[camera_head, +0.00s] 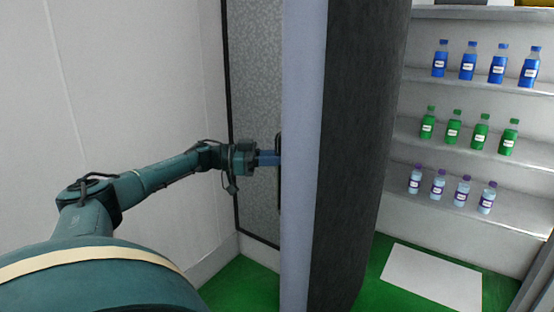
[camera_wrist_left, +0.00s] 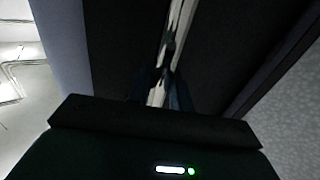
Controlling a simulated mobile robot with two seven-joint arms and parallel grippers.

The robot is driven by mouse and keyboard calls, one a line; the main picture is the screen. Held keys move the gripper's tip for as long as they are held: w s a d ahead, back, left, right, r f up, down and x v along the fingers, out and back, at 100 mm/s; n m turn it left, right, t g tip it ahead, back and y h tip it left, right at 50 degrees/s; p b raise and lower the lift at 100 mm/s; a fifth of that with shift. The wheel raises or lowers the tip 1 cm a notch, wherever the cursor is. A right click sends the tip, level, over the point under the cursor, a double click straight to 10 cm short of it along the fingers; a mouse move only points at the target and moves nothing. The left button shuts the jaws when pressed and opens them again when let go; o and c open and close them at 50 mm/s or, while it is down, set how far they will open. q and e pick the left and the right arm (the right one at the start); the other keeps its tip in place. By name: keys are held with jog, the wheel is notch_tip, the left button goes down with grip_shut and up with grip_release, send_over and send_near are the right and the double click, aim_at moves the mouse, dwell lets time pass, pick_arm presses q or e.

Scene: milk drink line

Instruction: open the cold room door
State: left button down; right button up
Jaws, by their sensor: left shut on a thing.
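The cold room door (camera_head: 303,150) stands open, seen nearly edge-on in the middle of the head view, with a pale edge and a dark side (camera_head: 358,150) toward the shelves. Its handle (camera_head: 279,145) shows as a dark sliver on the left side of the door. In the left wrist view the handle is a shiny upright bar (camera_wrist_left: 178,35) on a dark face. My left gripper (camera_head: 270,158) reaches the handle from the left and is shut on it; its fingers (camera_wrist_left: 166,92) are dim in the wrist view. My right gripper is in neither view.
Shelves (camera_head: 475,75) with blue, green and purple-capped bottles are visible right of the door. A white mat (camera_head: 432,278) lies on the green floor (camera_head: 240,288). A speckled grey panel (camera_head: 256,75) and a pale wall (camera_head: 130,80) are behind my left arm.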

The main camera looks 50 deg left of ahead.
pick_arm(q)
jog(key=shift+w+a+r, duration=0.1)
jog(key=shift+r, duration=0.3)
jog(key=c, duration=1.6)
grip_release()
jog(key=shift+w, duration=0.1)
jog(key=shift+o, duration=1.4)
jog(key=shift+w+f, duration=0.15)
jog(key=shift+f, duration=0.1)
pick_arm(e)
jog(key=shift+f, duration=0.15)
pick_arm(q)
jog(key=shift+f, duration=0.1)
jog(key=b+v, duration=0.2)
jog(key=v, duration=1.1)
jog(key=shift+s+b, duration=0.25)
jog(key=shift+b, duration=0.05)
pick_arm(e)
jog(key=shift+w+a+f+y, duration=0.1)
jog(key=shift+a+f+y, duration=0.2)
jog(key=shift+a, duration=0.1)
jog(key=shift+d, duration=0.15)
